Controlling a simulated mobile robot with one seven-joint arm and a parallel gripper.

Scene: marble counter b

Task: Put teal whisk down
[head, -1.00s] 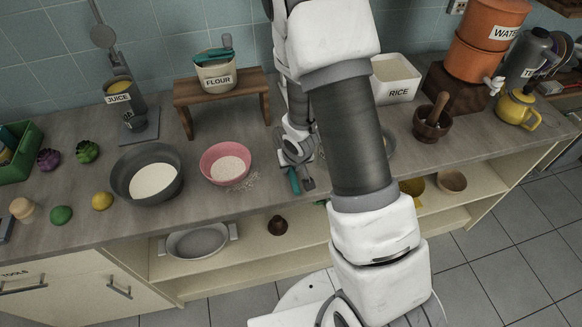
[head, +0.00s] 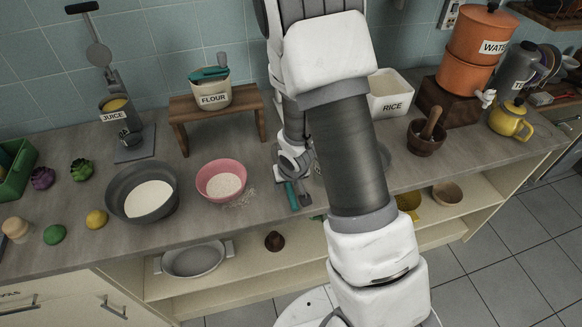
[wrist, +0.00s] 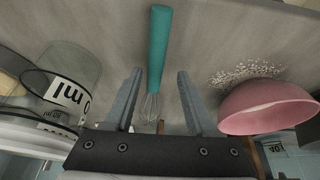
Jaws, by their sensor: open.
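The teal whisk (wrist: 158,40) lies on the grey counter, its teal handle pointing away from my gripper in the wrist view. Its wire end (wrist: 150,108) is between my gripper's fingers, with gaps on both sides. My gripper (wrist: 159,76) is open, low over the counter. In the head view the teal handle (head: 291,194) shows beside my gripper (head: 298,193), near the counter's front edge. The wire end is hidden there by my gripper.
The pink bowl (head: 221,180) stands just left of my gripper, with white grains spilled beside it. It is close to one finger's side in the wrist view (wrist: 268,108). A clear measuring cup (wrist: 66,80) stands on the other side. A wooden stool (head: 215,113) is behind.

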